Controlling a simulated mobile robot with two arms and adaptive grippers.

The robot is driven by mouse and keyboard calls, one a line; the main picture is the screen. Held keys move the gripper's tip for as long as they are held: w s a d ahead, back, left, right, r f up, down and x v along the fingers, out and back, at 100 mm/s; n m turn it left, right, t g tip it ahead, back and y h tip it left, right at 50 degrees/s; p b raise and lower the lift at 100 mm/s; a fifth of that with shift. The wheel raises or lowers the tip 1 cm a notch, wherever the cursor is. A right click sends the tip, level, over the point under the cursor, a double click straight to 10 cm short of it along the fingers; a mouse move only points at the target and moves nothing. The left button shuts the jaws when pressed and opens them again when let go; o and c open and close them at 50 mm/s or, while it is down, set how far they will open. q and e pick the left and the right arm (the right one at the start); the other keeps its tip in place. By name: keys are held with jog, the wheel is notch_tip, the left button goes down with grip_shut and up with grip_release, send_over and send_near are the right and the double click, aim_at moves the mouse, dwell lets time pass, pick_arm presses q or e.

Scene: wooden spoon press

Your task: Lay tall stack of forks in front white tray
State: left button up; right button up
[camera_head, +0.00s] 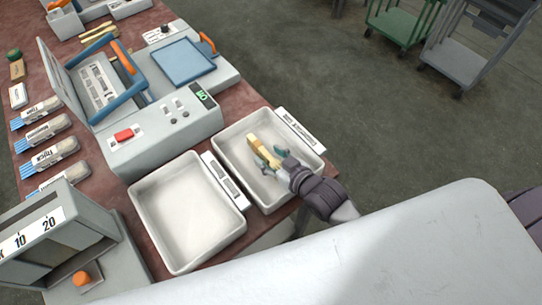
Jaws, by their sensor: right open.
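A yellowish wooden stack of forks (258,144) is inside the right-hand white tray (231,165), near its middle. It lies slanted, with one end toward the back left. My right gripper (272,156) reaches into this tray from the lower right. Its fingers are open around or just above the near end of the stack; I cannot tell whether they touch it. The gripper hides part of the tray floor. A second white tray (188,212) stands to the left and looks empty. My left gripper is not in view.
A grey press machine (165,125) with a blue-handled lid, a red button and a blue plate stands behind the trays. Several labelled packs (55,152) lie at the left. A grey unit (50,240) with an orange knob fills the lower left. Carts (405,22) stand beyond the table.

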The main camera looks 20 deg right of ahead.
jog(key=shift+r, duration=0.1)
jog(key=v, duration=1.2)
jog(key=shift+b, duration=0.4)
